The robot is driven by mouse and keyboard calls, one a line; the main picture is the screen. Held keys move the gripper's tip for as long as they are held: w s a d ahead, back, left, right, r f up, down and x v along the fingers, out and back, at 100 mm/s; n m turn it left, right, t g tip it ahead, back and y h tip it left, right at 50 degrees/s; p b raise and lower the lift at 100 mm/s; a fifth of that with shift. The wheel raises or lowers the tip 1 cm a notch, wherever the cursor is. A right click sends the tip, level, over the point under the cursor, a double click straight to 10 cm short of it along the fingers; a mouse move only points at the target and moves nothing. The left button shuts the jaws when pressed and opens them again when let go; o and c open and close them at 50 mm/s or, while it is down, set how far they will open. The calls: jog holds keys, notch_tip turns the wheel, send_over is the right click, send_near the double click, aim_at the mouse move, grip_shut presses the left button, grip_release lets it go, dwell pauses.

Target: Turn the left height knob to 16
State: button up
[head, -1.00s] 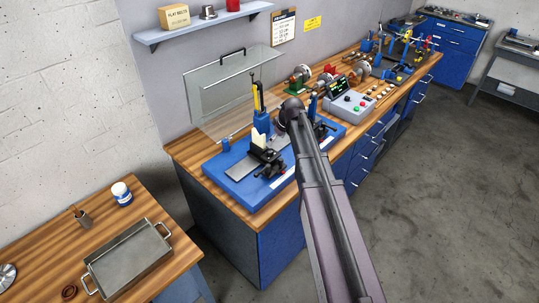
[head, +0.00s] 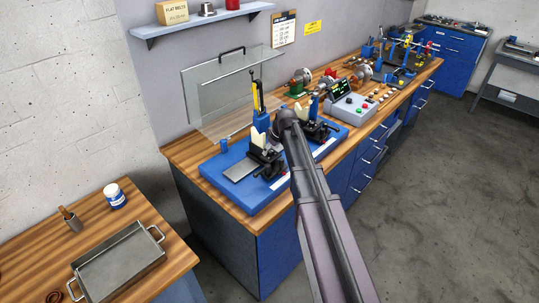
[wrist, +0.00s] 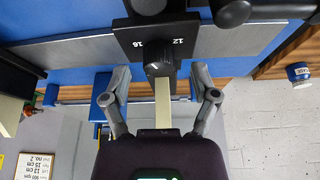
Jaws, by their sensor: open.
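In the head view the left support (head: 264,158), black with a cream block on top, stands on the blue base (head: 226,166). My arm hides part of the space just right of it. In the wrist view the left support's black plate (wrist: 135,40) bears the numbers 12 and 16. A dark knob (wrist: 159,66) sits at the plate's lower edge. My gripper (wrist: 159,76) is open, one finger on each side of the knob, with gaps visible on both sides. Which number the knob points at cannot be told.
The right support (head: 318,131) stands further along the base. A clear guard (head: 225,85) is behind it, and a grey control box (head: 352,105) stands to the right. A metal tray (head: 118,268) is on the near-left bench. The floor at right is clear.

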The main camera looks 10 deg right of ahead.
jog(key=shift+w+a+f, duration=0.1)
jog(key=shift+w+f, duration=0.05)
jog(key=shift+f, duration=0.3)
jog(key=shift+c, duration=0.2)
grip_shut()
